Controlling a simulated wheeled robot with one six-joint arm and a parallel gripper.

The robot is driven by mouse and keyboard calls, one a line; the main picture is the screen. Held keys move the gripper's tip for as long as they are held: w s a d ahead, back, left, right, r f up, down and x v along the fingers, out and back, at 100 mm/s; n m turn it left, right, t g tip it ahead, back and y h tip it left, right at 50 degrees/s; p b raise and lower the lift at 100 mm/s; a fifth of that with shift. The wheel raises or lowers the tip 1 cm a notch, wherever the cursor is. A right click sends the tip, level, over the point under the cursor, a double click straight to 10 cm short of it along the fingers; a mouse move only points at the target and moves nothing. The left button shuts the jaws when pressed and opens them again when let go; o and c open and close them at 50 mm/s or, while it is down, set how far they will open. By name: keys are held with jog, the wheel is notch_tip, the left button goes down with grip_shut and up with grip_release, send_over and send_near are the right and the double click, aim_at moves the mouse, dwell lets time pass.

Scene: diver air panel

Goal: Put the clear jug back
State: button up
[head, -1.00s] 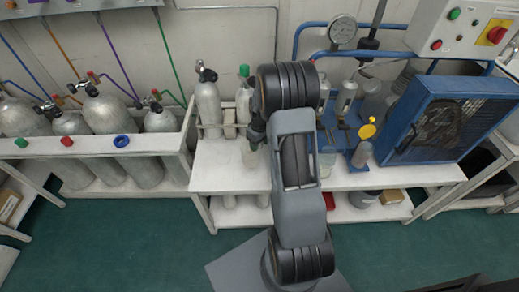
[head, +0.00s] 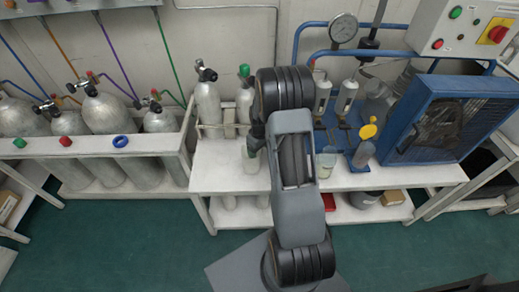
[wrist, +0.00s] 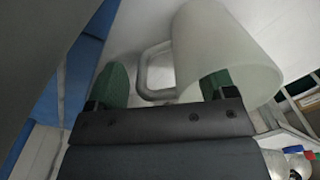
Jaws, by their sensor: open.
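The clear jug (wrist: 225,50) is a pale, see-through cylinder with a loop handle (wrist: 152,72) in the wrist view. In the head view the jug (head: 250,161) is at the white bench's front left, partly hidden by my gripper (head: 255,140). My gripper (wrist: 160,86) is open, with one green-padded finger on each side of the handle. The right finger overlaps the jug's wall in the picture; I cannot tell whether it touches. A second clear vessel (head: 326,162) stands on the bench right of my arm.
The white bench (head: 222,178) holds a racked grey cylinder (head: 208,103) behind the jug. A blue fan unit (head: 445,120) and a small yellow-topped bottle (head: 365,145) are on the right. More cylinders (head: 105,112) stand in a white rack at left.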

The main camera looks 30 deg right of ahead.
notch_tip(320, 180, up, 12)
jog(key=p, duration=0.3)
jog(key=s+a+r+m+t, duration=0.3)
jog(key=s+a+r, duration=0.9)
jog(key=s+a, duration=0.3)
jog(key=shift+s+a, duration=0.35)
jog(key=shift+s, duration=0.65)
